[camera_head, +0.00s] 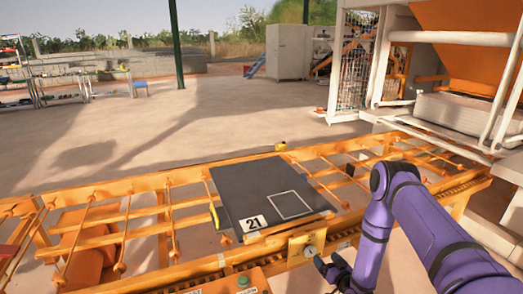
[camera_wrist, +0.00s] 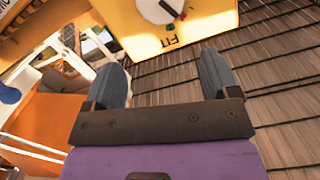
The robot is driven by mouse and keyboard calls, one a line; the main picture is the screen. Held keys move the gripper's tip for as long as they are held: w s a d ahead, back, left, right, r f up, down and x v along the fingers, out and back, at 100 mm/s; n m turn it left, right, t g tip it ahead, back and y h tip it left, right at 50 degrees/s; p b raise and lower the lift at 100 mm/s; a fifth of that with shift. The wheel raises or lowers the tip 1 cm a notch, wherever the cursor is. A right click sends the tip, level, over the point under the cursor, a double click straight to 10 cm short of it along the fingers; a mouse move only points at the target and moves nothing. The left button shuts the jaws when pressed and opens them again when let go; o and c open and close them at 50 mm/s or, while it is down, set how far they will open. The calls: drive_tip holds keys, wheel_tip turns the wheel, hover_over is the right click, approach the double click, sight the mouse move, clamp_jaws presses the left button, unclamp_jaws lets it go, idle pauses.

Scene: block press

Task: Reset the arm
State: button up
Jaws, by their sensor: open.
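My purple arm comes in from the lower right in the head view. My gripper (camera_head: 328,266) is low in front of the orange conveyor frame (camera_head: 190,232), near its front rail. In the wrist view my gripper (camera_wrist: 165,85) shows two grey-blue fingers spread well apart with nothing between them. The fingers look apart from this box, though the exact gap is hard to tell.
A dark plate (camera_head: 255,185) marked 21, with a white square outline, lies on the conveyor. A control panel with a green button (camera_head: 243,281) is at the front edge. The orange and white press (camera_head: 460,75) stands at right. Open floor (camera_head: 190,115) lies beyond.

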drive_tip(key=w+r+n+g, duration=0.1)
drive_tip(key=w+r, duration=0.2)
drive_tip(key=r, duration=0.3)
drive_tip(key=w+r+g, duration=0.1)
drive_tip(key=w+r, duration=0.3)
drive_tip(key=r, duration=0.1)
drive_tip(key=s+d+r+g+h, duration=0.2)
drive_tip(key=r, duration=1.3)
drive_tip(key=s+d+r+g+h, duration=0.1)
drive_tip(key=s+d+r+h, duration=0.15)
drive_tip(key=r, duration=1.25)
drive_tip(key=s+r+m+g+h, duration=0.2)
drive_tip(key=s+r+g, duration=0.1)
drive_tip(key=s+r, duration=1.25)
drive_tip(key=s+a+r+g, duration=0.1)
drive_tip(key=s+r+g, duration=0.1)
drive_tip(key=s, duration=2.3)
drive_tip(key=shift+s+a+g+y, duration=0.2)
drive_tip(key=shift+g+y, duration=0.15)
drive_tip(key=shift+g, duration=0.15)
drive_tip(key=shift+w+r, duration=0.1)
